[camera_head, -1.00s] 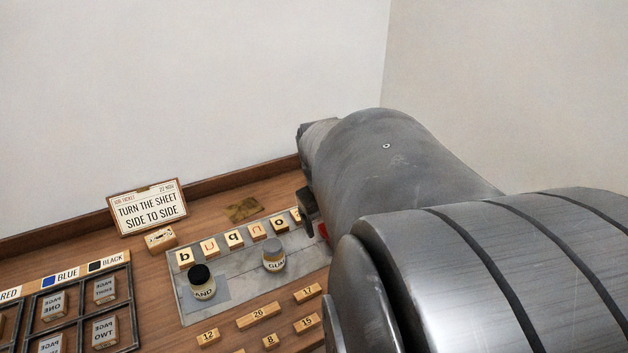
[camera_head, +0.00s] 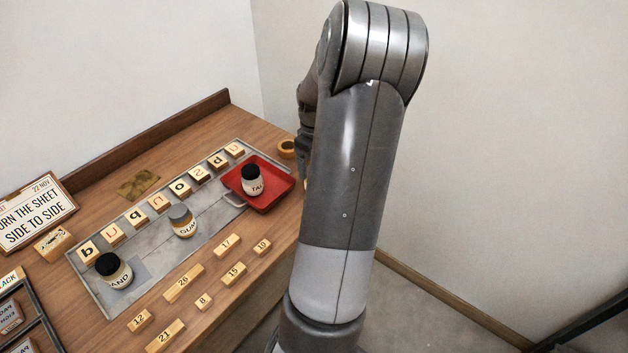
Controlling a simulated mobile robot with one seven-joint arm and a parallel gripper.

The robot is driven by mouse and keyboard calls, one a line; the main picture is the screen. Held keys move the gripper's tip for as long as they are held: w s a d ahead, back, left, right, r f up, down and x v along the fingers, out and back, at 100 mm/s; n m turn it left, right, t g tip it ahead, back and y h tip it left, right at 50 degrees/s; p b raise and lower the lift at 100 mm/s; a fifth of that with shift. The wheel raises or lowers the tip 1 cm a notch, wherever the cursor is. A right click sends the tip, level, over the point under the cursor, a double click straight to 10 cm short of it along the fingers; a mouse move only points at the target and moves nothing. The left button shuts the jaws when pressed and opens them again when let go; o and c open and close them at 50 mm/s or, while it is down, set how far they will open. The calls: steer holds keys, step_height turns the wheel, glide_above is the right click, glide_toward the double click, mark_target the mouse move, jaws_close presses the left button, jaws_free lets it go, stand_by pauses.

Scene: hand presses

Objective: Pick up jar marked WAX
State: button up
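No jar with a readable WAX label shows. A black-lidded jar (camera_head: 113,272) with a label partly reading "AND" stands at the near left of the grey stone slab. A grey-lidded jar (camera_head: 182,221) reading "GUM" stands mid-slab. A black-lidded jar (camera_head: 252,181) reading "TAL" stands in the red tray (camera_head: 279,199). My gripper (camera_head: 303,172) is at the table's right edge, right of the red tray, mostly hidden behind my arm. Its fingers are too hidden to tell open from shut. A small tan sliver shows beside it; I cannot tell what it is.
Letter blocks (camera_head: 159,203) line the slab's (camera_head: 215,223) far side. Numbered wooden blocks (camera_head: 183,282) lie in front. A wooden ring (camera_head: 286,147) sits near the back right. A sign (camera_head: 34,213) and a divided case (camera_head: 12,322) are at left. A raised ledge (camera_head: 160,130) backs the table.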

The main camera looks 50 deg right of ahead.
step_height(320, 180, down, 9)
steer(key=shift+r, duration=0.1)
stand_by(0.4)
steer(key=shift+c, duration=0.2)
steer(key=c, duration=1.2)
